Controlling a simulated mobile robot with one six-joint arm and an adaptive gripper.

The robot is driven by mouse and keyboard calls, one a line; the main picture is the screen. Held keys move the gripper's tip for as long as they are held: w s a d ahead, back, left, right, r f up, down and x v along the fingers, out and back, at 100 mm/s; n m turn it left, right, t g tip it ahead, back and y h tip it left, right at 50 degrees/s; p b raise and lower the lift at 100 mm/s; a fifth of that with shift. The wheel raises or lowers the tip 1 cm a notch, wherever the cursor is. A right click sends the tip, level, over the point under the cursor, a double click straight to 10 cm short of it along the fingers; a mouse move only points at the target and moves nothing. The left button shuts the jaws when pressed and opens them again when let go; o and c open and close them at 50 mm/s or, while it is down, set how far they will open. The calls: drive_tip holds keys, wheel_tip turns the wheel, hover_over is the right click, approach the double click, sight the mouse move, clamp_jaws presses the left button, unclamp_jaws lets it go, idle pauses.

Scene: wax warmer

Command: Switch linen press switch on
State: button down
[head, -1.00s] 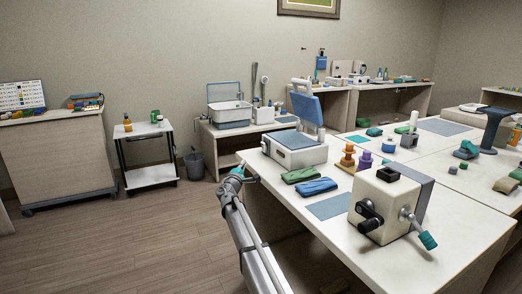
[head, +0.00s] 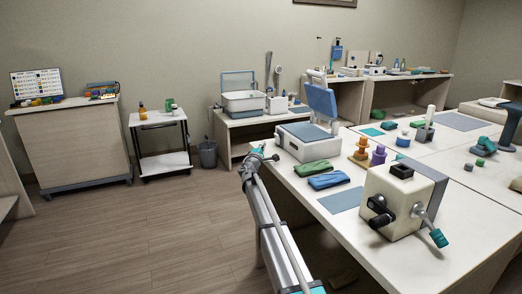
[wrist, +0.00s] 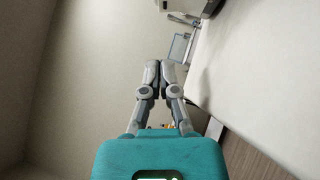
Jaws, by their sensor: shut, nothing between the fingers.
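A white box-shaped appliance with a grey-blue flat top (head: 305,142) and a raised blue padded panel (head: 321,99) stands at the near table's left end; it looks like the linen press. I cannot make out its switch. My gripper (head: 274,157) is at the end of my extended arm, just left of this appliance and near the table edge. I cannot tell whether they touch. In the wrist view my gripper's fingertips (wrist: 160,66) are together and empty, with a white surface (wrist: 265,75) to their right.
Green (head: 314,167) and blue (head: 329,180) folded cloths lie before the appliance. A cream box with a crank (head: 400,205) stands at the near table's front. A sink unit (head: 244,101), a bin (head: 208,154) and a small trolley (head: 163,165) are farther back. The floor at left is clear.

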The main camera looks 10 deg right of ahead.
sight(275, 134)
drive_tip(key=x, duration=0.3)
drive_tip(key=shift+w, duration=0.1)
drive_tip(key=shift+w+d+r+p, duration=0.1)
drive_tip(key=shift+d+r+p, duration=0.1)
drive_tip(key=shift+d+p, duration=0.25)
drive_tip(key=shift+d+r+p, duration=0.2)
drive_tip(key=shift+d, duration=0.3)
drive_tip(key=shift+w+d+r, duration=0.1)
drive_tip(key=shift+d, duration=0.3)
drive_tip(key=shift+w+d+r, duration=0.1)
drive_tip(key=shift+w+d, duration=0.05)
drive_tip(key=shift+d, duration=0.2)
